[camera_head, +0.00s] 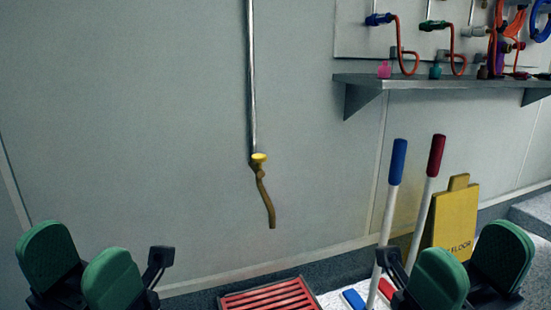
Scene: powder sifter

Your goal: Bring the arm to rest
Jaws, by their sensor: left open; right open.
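My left gripper (80,262) is at the lower left of the head view, with its two green finger pads apart and nothing visible between them. My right gripper (470,268) is at the lower right, also with its green pads apart and no object visible between them. The lower parts of both grippers and my arms are cut off by the bottom edge. Neither gripper appears to hold anything.
A red floor grate (270,298) lies at the bottom middle. Blue-handled (397,165) and red-handled (436,158) poles and a yellow floor sign (455,222) stand near my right gripper. A metal pipe (251,80) runs down the wall; a shelf (440,82) hangs upper right.

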